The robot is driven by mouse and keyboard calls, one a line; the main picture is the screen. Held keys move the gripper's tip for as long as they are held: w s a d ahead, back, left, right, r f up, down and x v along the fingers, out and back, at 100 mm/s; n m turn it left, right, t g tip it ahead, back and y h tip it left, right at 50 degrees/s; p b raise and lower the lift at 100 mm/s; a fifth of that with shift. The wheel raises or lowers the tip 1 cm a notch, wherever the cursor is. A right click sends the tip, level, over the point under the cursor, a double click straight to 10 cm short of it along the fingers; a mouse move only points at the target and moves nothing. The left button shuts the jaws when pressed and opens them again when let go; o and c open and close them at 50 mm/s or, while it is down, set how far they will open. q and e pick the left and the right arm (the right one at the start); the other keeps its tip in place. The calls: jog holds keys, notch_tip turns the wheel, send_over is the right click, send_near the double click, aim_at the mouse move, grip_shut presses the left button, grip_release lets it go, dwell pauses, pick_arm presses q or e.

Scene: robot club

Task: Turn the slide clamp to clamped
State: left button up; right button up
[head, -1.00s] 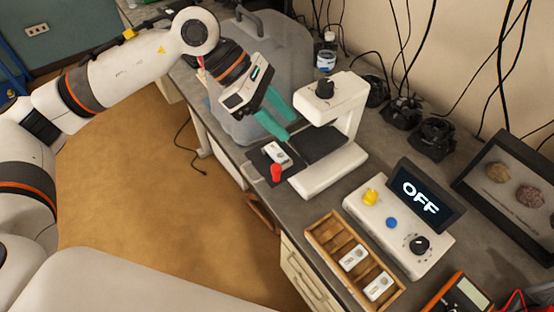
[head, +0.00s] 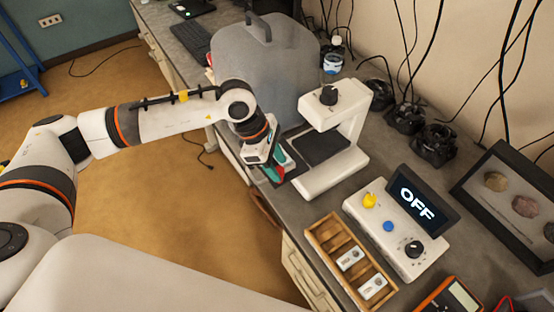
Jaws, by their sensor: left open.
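The slide clamp sits on a dark plate (head: 297,172) at the front left of the white microscope-like stand (head: 327,180). My left gripper (head: 276,169) is right over the clamp, with its teal fingers pointing down and apart. The gripper hides most of the clamp; a bit of its red lever (head: 279,173) shows between the fingers. I cannot tell the lever's angle or whether the fingers touch it. My right gripper is not in view.
A control box (head: 378,242) with a display (head: 416,204) reading OFF stands to the right. A wooden slide tray (head: 322,235) lies near the bench's front edge. A large grey covered shape (head: 262,75) stands behind my left gripper. Black cables hang along the wall.

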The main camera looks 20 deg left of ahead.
pick_arm(q)
jog(key=shift+d+f, duration=0.15)
jog(key=shift+f, duration=0.25)
jog(key=shift+c, duration=0.5)
grip_shut()
jog(key=shift+f+n+b, duration=0.2)
jog(key=shift+n+b, duration=0.3)
jog(key=shift+b, duration=0.5)
jog(key=n+t+b, duration=0.1)
jog(key=n+b, duration=0.2)
jog(key=b, duration=0.1)
jog(key=n+t+y+b, duration=0.1)
jog(key=n+b, duration=0.2)
jog(key=b, duration=0.2)
jog(key=shift+s+d+t, duration=0.1)
jog(key=shift+s+t, duration=0.05)
jog(key=shift+t, duration=0.15)
jog(key=shift+r+n+t+y+b, duration=0.15)
jog(key=shift+n+t+y+b, duration=0.1)
jog(key=shift+n+b, duration=0.55)
jog(key=shift+r+n+t+y+b, duration=0.15)
jog(key=shift+n+y+b, duration=0.1)
jog(key=shift+n+b, duration=0.5)
jog(key=shift+o, duration=0.5)
grip_release()
